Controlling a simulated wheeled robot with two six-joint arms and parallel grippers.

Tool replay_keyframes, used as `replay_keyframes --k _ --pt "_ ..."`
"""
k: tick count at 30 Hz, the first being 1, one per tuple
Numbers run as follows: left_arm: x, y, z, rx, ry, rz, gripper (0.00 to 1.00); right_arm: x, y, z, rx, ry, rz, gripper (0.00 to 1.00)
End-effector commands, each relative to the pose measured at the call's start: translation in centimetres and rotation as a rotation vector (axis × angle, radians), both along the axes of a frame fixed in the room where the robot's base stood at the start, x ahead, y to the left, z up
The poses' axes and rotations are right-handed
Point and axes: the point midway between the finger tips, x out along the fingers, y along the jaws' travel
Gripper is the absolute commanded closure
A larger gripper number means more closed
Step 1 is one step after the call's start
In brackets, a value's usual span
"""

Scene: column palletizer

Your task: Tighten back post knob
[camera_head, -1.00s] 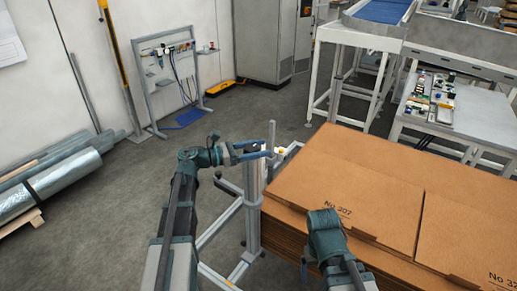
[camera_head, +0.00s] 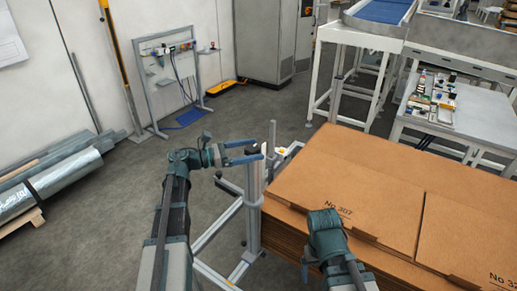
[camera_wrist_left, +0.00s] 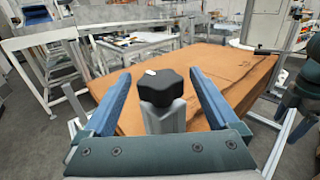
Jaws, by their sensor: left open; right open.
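A black lobed knob (camera_wrist_left: 161,87) sits on top of a grey metal post (camera_wrist_left: 165,118) in the left wrist view. My left gripper (camera_wrist_left: 160,82) is open, with one blue finger on each side of the knob and a visible gap to each. In the head view my left gripper (camera_head: 255,152) points right, towards the post stand (camera_head: 253,212). The knob cannot be made out clearly there. My right arm (camera_head: 325,235) is over the front of the cardboard stack, and its gripper fingers do not show.
A stack of flat brown cardboard (camera_head: 370,185) stands right beside the post stand. A thinner upright (camera_head: 272,137) rises just behind my left fingers. A grey worktable (camera_head: 465,120) and a conveyor frame (camera_head: 345,40) stand at the back right.

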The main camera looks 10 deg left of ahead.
Motion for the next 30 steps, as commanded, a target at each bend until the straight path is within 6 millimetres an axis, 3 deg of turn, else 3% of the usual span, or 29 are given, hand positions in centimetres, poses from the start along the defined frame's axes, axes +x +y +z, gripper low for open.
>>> replay_keyframes --k 6,15,30 --pt "-2.5 4.5 0.0 0.000 0.000 0.004 0.06 0.0 0.0 0.0 0.000 0.000 0.000 0.14" --pt "-4.9 8.5 0.0 -0.001 -0.001 0.001 0.06 0.0 0.0 0.0 0.000 0.000 0.000 0.14" --pt "-5.5 9.5 0.0 -0.001 -0.001 0.000 0.06 0.0 0.0 0.0 0.000 0.000 0.000 0.14"
